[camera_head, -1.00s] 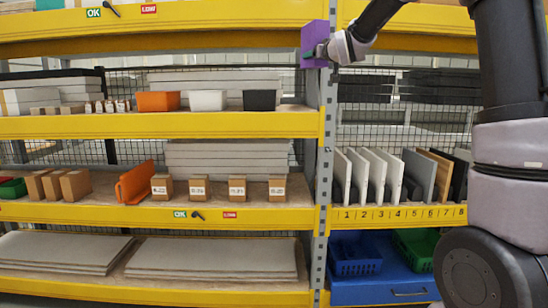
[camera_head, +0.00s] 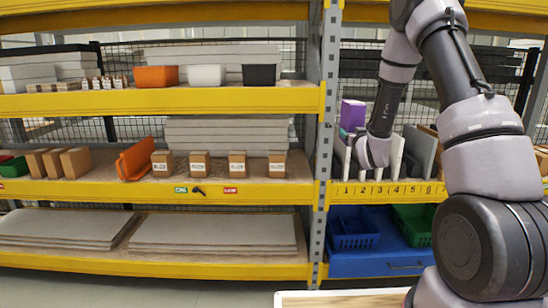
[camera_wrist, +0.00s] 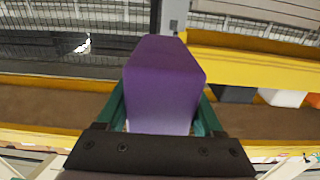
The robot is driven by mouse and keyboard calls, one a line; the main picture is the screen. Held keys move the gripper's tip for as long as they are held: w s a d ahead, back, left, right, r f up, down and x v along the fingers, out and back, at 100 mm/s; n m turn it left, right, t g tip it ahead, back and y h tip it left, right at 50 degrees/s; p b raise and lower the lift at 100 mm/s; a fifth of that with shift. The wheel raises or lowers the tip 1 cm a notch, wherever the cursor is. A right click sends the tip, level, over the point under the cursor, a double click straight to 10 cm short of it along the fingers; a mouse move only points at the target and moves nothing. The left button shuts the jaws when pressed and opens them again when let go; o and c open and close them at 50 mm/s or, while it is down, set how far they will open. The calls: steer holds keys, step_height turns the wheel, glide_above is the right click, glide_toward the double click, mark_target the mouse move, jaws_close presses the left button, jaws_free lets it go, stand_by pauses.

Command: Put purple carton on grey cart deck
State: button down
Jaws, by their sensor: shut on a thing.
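The purple carton (camera_head: 353,115) shows in the head view in front of the right shelf bay, above the numbered panel slots. In the wrist view the purple carton (camera_wrist: 163,85) stands between the two green fingers of my gripper (camera_wrist: 163,112), which is shut on it. In the head view my gripper (camera_head: 350,134) is partly hidden by my arm and lies below the carton. The carton is held clear of the shelf boards as far as I can tell.
Upright panels (camera_head: 395,150) stand in numbered slots close to my gripper. A grey rack post (camera_head: 323,130) is just left of the carton. The left bay holds cartons and orange, white and black bins.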

steer(key=s+f, duration=0.3)
steer(key=f, duration=0.4)
steer(key=s+f, duration=0.4)
steer(key=f, duration=0.3)
steer(key=s, duration=0.1)
steer(key=s+r, duration=0.1)
steer(key=s, duration=0.1)
steer(key=s+r, duration=0.1)
steer(key=s, duration=0.1)
steer(key=shift+s+r, duration=0.1)
steer(key=shift+s, duration=0.15)
